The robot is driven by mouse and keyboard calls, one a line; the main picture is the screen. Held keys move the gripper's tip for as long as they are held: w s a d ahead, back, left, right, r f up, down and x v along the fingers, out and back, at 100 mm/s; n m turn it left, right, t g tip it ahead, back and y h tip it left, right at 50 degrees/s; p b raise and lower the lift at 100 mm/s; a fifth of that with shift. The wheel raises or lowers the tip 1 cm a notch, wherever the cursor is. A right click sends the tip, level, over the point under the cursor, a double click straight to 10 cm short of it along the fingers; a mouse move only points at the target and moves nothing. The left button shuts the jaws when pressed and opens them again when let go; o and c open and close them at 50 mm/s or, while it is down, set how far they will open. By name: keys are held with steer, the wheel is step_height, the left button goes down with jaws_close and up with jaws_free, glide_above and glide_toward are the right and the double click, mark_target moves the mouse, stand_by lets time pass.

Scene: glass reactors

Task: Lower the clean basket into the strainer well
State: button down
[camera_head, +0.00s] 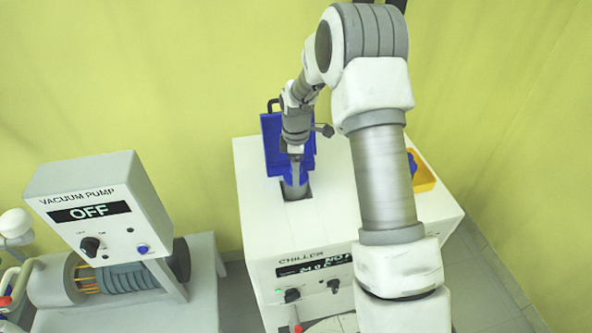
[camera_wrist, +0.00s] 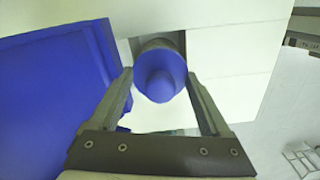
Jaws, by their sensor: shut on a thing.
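The basket is a grey cylinder (camera_head: 296,190) with a blue top; in the wrist view its round blue knob (camera_wrist: 160,78) is between my fingers. My gripper (camera_head: 295,170) is shut on it; the fingertips also show in the wrist view (camera_wrist: 159,76). The strainer well (camera_head: 307,194) is a dark square opening in the white chiller top. The basket is over or partly inside this opening; its lower end is hidden, so depth cannot be told. It looks about upright.
A blue lid (camera_head: 271,143) stands raised behind the well; it fills the left of the wrist view (camera_wrist: 55,90). A yellow tray (camera_head: 424,174) with something blue is on the chiller's right, partly behind my arm. The vacuum pump (camera_head: 95,205), reading OFF, stands left.

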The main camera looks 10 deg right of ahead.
mark_target(292, 195)
steer(key=shift+f+b, duration=0.7)
steer(key=shift+f, duration=0.3)
steer(key=shift+f, duration=0.15)
steer(key=shift+f+b, duration=0.95)
steer(key=shift+f, duration=0.2)
steer(key=shift+f, duration=0.1)
steer(key=shift+s+f, duration=0.15)
steer(key=shift+f, duration=0.1)
